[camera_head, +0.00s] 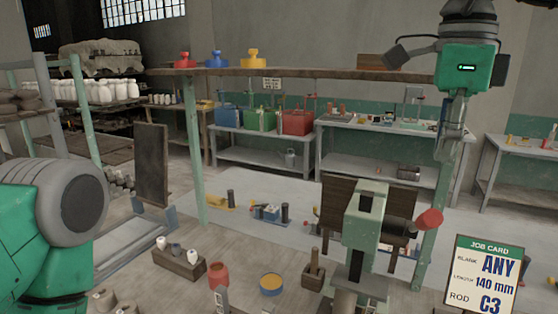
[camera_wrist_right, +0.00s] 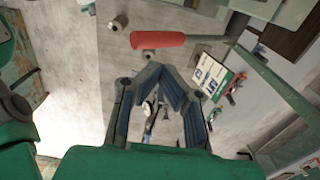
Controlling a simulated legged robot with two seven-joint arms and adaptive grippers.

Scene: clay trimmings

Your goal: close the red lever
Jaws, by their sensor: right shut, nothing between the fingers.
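The red lever (camera_head: 430,219) sticks out to the right of a pale green machine (camera_head: 367,215) in the head view, its red grip at the outer end. In the right wrist view the red grip (camera_wrist_right: 158,40) lies across the picture just beyond the fingertips, with its grey rod running to the machine at upper right. My right gripper (camera_head: 449,152) points down above the lever in the head view. Its fingers (camera_wrist_right: 158,72) meet at the tips, empty, and appear apart from the grip. My left gripper is out of the head view; only my left arm shows.
A job card (camera_head: 485,275) stands at lower right, close to the lever. A shelf board (camera_head: 300,73) with red, blue and yellow knobbed items crosses behind. A red jar (camera_head: 218,274) and yellow tin (camera_head: 271,284) stand left of the machine.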

